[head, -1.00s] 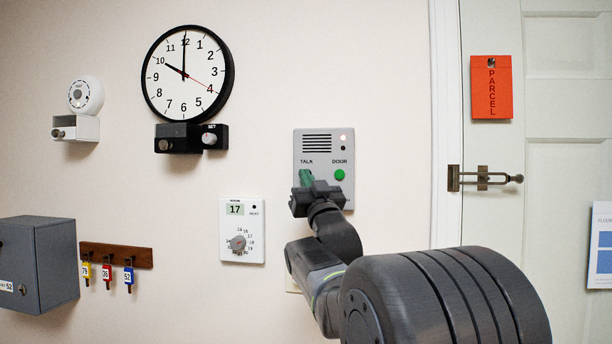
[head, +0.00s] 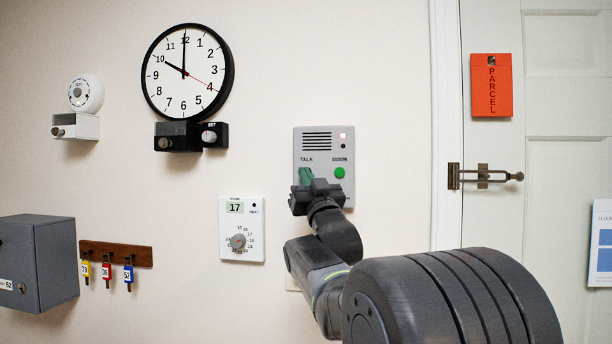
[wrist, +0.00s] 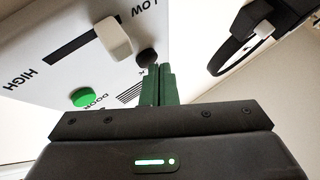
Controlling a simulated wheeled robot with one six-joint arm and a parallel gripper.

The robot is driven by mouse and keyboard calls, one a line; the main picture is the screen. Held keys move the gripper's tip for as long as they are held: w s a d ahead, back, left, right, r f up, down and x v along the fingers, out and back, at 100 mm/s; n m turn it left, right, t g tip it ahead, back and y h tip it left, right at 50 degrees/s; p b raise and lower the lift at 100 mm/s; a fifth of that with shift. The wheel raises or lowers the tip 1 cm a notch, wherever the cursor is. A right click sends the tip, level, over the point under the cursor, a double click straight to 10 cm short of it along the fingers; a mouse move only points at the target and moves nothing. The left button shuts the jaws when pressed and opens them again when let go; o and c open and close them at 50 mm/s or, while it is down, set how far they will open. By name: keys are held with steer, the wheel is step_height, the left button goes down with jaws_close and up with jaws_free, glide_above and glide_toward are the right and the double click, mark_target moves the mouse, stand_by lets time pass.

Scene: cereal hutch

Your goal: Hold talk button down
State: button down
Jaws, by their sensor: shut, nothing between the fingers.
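The grey intercom panel (head: 328,147) is on the wall, with a speaker grille, a TALK label, a DOOR label and a green door button (head: 340,172). In the head view my gripper (head: 306,176) is at the panel below the TALK label and hides the talk button. In the wrist view the black talk button (wrist: 148,57) shows right by the tips of my green fingers (wrist: 160,70). The fingers are shut together with nothing between them. I cannot tell whether the tips touch the button or whether it is pressed in. A small light (head: 343,135) shows on the panel.
The wrist view shows a white slider knob (wrist: 115,38) between LOW and HIGH, close to my fingers. A thermostat (head: 242,229) is left of my arm. The door with a latch (head: 483,177) is to the right. A clock (head: 188,72) hangs upper left.

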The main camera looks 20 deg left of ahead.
steer(key=shift+s+d, duration=0.1)
steer(key=shift+s, duration=0.35)
steer(key=shift+b, duration=0.3)
steer(key=s+b, duration=0.1)
steer(key=s, duration=0.1)
steer(key=s+d+b, duration=0.1)
steer(key=s+b, duration=0.1)
steer(key=s, duration=0.1)
steer(key=shift+d, duration=0.1)
steer(key=shift+w, duration=0.15)
steer(key=shift+s+d+p, duration=0.25)
steer(key=shift+s+p, duration=0.3)
steer(key=shift+s, duration=0.45)
steer(key=shift+s+d+p, duration=0.2)
steer(key=shift+s+p, duration=0.3)
steer(key=shift+s, duration=0.5)
